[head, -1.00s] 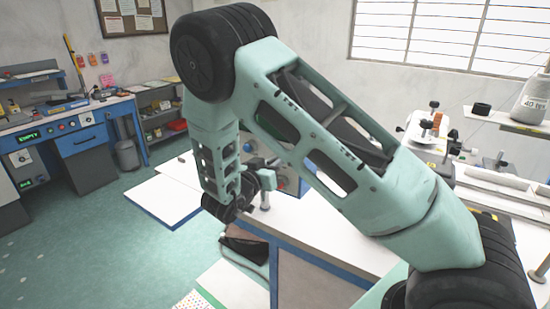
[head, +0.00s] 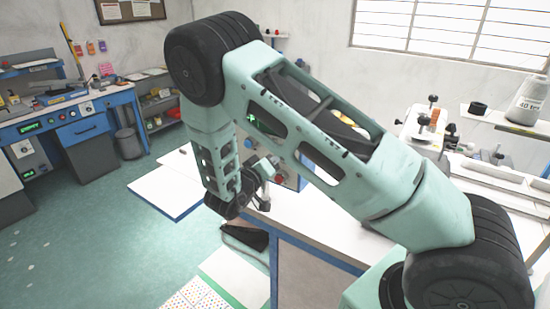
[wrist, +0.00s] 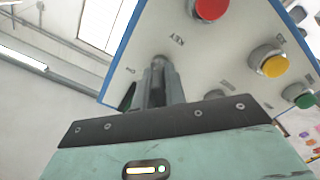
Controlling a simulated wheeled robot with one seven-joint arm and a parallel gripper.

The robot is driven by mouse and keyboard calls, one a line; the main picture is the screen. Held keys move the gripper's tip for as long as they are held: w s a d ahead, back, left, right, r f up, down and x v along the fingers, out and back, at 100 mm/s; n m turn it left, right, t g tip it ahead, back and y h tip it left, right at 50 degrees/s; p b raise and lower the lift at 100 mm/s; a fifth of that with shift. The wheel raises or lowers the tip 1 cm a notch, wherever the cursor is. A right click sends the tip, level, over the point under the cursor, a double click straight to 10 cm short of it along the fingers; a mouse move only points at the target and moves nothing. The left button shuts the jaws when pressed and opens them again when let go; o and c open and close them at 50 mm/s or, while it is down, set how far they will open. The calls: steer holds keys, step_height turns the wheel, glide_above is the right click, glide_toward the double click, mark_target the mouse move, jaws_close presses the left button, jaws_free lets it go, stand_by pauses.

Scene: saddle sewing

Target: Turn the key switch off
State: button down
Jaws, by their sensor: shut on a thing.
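In the wrist view a pale control panel (wrist: 215,60) with a blue edge fills the upper right. The key switch (wrist: 158,61) sits on it beside an upside-down label that seems to read KEY. My gripper (wrist: 160,80) is shut on the key switch, its narrow fingers close together at the panel face. The fingers hide most of the key, so its turn angle cannot be read. In the head view my gripper (head: 266,166) is at the panel (head: 291,179) on the white table (head: 340,215), partly hidden behind my arm.
A red button (wrist: 210,8), a yellow button (wrist: 275,66) and a green button (wrist: 304,100) are on the same panel, right of my fingers. Sewing equipment (head: 425,125) and a thread cone (head: 530,98) stand at right. A blue workbench (head: 75,130) is at far left.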

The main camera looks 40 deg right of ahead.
steer(key=shift+f, duration=0.1)
stand_by(0.3)
steer(key=c, duration=1.6)
jaws_free()
steer(key=shift+o, duration=0.2)
steer(key=shift+a, duration=0.1)
steer(key=b+v, duration=0.6)
steer(key=v, duration=1.1)
steer(key=shift+a, duration=0.15)
